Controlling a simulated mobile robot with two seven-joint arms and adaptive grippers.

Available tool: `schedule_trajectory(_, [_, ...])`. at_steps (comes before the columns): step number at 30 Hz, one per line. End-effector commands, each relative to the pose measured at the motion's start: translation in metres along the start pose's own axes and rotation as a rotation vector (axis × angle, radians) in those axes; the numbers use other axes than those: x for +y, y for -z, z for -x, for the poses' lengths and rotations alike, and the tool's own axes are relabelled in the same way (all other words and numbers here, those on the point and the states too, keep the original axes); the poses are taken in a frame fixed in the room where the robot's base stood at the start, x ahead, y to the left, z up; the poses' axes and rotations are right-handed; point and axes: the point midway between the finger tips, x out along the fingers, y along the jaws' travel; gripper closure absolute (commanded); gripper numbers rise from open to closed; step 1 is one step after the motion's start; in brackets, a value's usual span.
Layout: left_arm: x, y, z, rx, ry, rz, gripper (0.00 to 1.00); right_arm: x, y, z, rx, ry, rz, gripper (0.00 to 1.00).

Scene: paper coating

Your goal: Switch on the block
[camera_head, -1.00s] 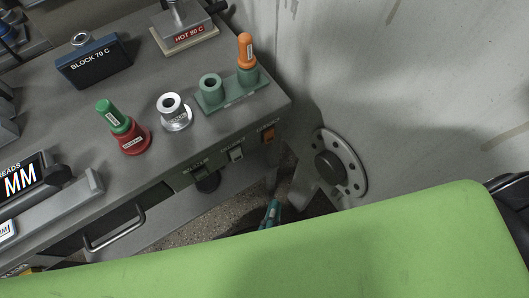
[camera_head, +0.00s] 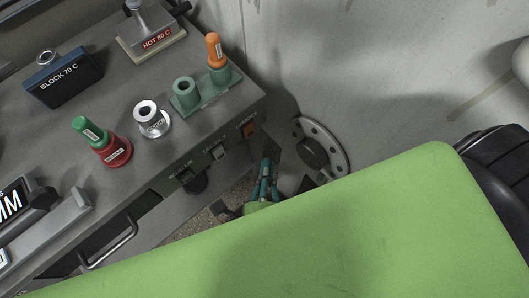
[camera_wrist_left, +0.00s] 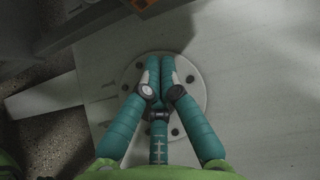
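The blue block (camera_head: 63,80) labelled "BLOCK 70 C" sits on the grey bench at the upper left of the head view. Three switches line the bench's front edge: a dark one (camera_head: 187,175), a grey one (camera_head: 219,152) and an orange one (camera_head: 249,130). Their small labels are too blurred to read surely. My left gripper (camera_head: 265,168) has teal fingers and is below the orange switch, apart from the bench front. In the left wrist view its fingertips (camera_wrist_left: 160,64) are together with nothing between them. An orange part (camera_wrist_left: 141,4) shows at that view's top edge. My right gripper is out of view.
A green-capped red bottle (camera_head: 104,146), a silver cup (camera_head: 151,120), a green holder (camera_head: 187,97) with an orange-topped tool, and a "HOT 80 C" plate (camera_head: 153,42) stand on the bench. A drawer handle (camera_head: 112,246) juts forward. A round disc (camera_head: 335,145) is beyond the gripper.

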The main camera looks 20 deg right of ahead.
Motion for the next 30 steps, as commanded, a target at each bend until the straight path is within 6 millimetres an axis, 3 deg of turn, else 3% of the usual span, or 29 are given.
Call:
schedule_trajectory(4, [-0.004, 0.001, -0.032, 0.000, 0.002, 0.000, 1.00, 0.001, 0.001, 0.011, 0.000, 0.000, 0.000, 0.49])
schedule_trajectory(10, [-0.002, -0.020, -0.052, 0.001, 0.000, -0.003, 1.00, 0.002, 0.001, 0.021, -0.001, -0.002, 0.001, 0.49])
schedule_trajectory(26, [0.001, -0.028, -0.060, 0.001, 0.000, 0.000, 1.00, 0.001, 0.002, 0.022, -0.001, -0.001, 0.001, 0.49])
schedule_trajectory(30, [0.007, -0.031, -0.062, 0.001, 0.019, -0.018, 1.00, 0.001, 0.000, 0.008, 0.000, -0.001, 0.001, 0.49])
